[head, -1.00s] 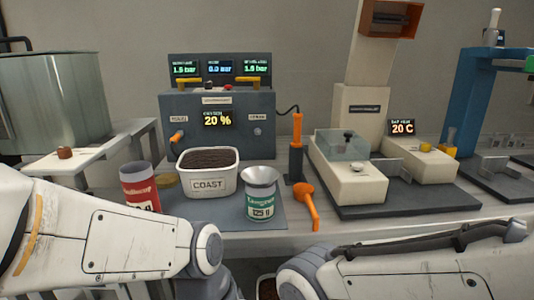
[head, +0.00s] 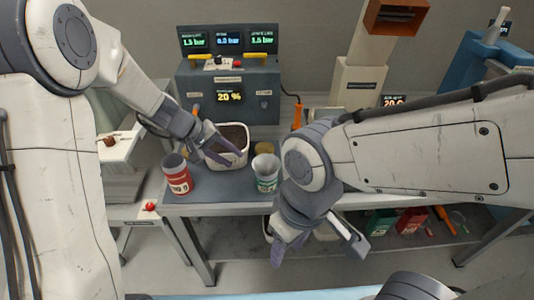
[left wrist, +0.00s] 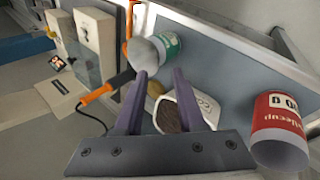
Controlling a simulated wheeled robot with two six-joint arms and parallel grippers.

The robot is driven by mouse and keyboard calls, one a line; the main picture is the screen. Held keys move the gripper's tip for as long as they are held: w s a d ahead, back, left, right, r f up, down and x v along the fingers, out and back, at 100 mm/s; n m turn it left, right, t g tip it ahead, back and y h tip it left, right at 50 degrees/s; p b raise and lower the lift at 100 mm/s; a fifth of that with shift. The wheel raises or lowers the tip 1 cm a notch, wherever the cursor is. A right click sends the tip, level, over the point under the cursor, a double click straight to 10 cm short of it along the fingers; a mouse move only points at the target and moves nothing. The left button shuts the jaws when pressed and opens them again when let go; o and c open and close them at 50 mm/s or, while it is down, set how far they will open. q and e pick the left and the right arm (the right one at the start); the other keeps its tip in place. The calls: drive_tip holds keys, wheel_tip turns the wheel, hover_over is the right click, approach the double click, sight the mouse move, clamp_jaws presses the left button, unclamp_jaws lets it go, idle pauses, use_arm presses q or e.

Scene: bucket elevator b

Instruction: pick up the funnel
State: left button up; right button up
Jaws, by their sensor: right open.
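The grey funnel (head: 265,162) sits in the top of a green-labelled can (head: 267,184) on the grey mat. In the left wrist view the funnel (left wrist: 144,50) shows just beyond the finger tips, beside the green label (left wrist: 171,46). My left gripper (head: 234,156) is open and empty, in front of and over the white COAST tub (head: 237,161), left of the funnel. Its two fingers (left wrist: 158,82) stand apart with nothing between them. My right gripper (head: 318,252) is open and empty, pointing down in front of the bench edge, right of and lower than the can.
A red-labelled can (head: 177,177) stands on the mat left of the tub. A brass-coloured lid (head: 264,148) lies behind the funnel. The control box (head: 232,95) stands at the back. An orange-handled tool (head: 297,115) stands at the back right.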

use_arm(q)
drive_tip(key=p+x, duration=0.1)
drive_tip(key=x, duration=0.9)
drive_tip(key=shift+w+d+r, duration=0.2)
drive_tip(key=shift+w+d, duration=0.05)
drive_tip(key=shift+w, duration=0.05)
drive_tip(key=shift+c, duration=0.3)
clamp_jaws()
idle(0.8)
